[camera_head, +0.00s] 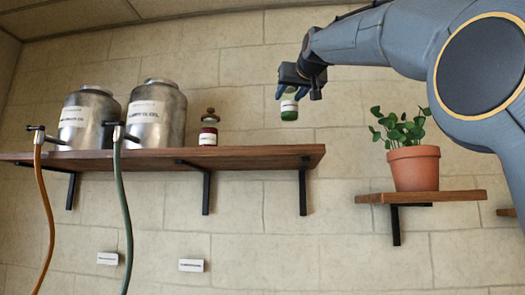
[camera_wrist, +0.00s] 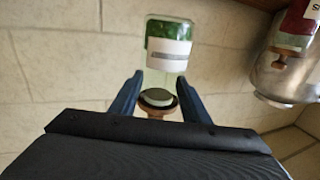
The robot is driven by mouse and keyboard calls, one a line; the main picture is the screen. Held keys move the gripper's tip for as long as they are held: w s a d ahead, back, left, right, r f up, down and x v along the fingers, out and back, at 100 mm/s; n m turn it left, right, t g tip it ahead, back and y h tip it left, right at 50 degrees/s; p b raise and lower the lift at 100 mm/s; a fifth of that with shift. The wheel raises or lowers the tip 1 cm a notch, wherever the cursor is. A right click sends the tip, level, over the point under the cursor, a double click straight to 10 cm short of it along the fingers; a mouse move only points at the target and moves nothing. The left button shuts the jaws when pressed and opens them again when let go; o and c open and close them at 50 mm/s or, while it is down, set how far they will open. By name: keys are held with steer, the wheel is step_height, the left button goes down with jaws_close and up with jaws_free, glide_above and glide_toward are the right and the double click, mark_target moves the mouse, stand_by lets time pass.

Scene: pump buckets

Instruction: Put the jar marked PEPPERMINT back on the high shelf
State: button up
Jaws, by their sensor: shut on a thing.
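A small glass jar with green contents (camera_head: 289,112) and a white label hangs upright in my gripper (camera_head: 290,92), above the right end of the high wooden shelf (camera_head: 255,154) and clear of its top. In the wrist view the jar (camera_wrist: 168,50) lies between my two blue fingers (camera_wrist: 158,98), which are shut on it near its stoppered neck. Its round brown lid shows at the near end. The label's words are too small to read, so I cannot confirm PEPPERMINT.
A dark red stoppered jar (camera_head: 208,131) stands mid-shelf; right of it the shelf is bare. Two metal canisters (camera_head: 88,118) (camera_head: 156,114) with taps and hoses stand at the left. A potted plant (camera_head: 414,168) sits on a lower small shelf (camera_head: 440,197) at the right.

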mark_target(290, 120)
steer(key=shift+s+f, duration=0.1)
steer(key=shift+f, duration=4.65)
steer(key=shift+f, duration=0.15)
steer(key=o, duration=1.3)
steer(key=b+v, duration=0.4)
steer(key=v, duration=0.8)
steer(key=shift+b, duration=0.3)
steer(key=shift+s, duration=0.1)
